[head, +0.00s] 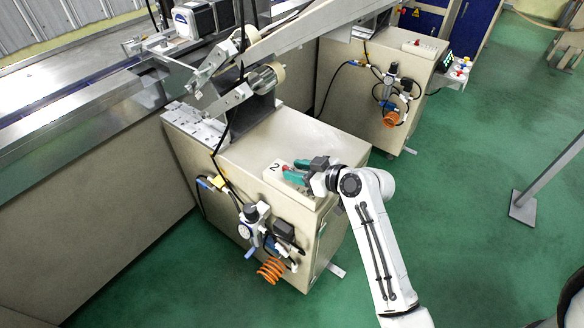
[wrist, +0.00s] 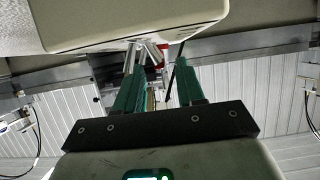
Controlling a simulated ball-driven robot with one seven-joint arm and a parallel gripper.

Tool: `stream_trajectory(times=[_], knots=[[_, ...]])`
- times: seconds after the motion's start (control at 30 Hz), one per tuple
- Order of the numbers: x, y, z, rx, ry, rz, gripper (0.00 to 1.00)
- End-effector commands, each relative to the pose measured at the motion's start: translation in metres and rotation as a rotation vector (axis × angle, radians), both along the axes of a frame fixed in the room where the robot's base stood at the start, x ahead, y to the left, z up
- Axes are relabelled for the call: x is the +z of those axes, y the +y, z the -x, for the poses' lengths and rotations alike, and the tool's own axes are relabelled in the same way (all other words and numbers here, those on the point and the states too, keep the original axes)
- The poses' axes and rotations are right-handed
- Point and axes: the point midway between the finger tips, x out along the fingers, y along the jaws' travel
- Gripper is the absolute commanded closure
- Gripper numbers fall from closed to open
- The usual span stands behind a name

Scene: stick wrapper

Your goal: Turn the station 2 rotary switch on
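The station 2 control box (head: 272,178), beige and marked "2", sits on top of the near cabinet. A small red control (head: 284,168) shows on it beside my gripper. My gripper (head: 290,172), with green fingers, is low over the box, at its controls. In the wrist view, the two green fingers (wrist: 158,78) stand apart with a gap between them. A beige housing (wrist: 140,22) fills the top of that view, with a small red part below it beyond the fingertips. The rotary switch cannot be made out; the fingers likely hide it. I cannot tell whether they touch anything.
The near cabinet (head: 230,160) carries a roller mechanism (head: 265,78) at the back, and valves with an orange coiled hose (head: 270,269) on its front side. A second cabinet (head: 370,75) with its own box stands behind.

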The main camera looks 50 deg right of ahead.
Motion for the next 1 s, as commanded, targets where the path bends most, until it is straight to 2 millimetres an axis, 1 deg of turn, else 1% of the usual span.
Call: stream_trajectory(times=[0.03, 0.2, 0.53, 0.9, 0.93, 1.0], knots=[[-0.002, 0.0, -0.006, 0.001, 0.0, 0.0, 0.62], [-0.007, 0.0, -0.017, -0.001, 0.0, 0.0, 0.62], [-0.008, 0.001, -0.019, -0.001, 0.0, 0.001, 0.63], [-0.008, 0.001, -0.019, 0.0, 0.0, 0.001, 0.98], [-0.008, 0.001, -0.019, -0.001, 0.0, 0.001, 1.0], [-0.008, 0.001, -0.019, -0.001, 0.0, 0.001, 1.0]])
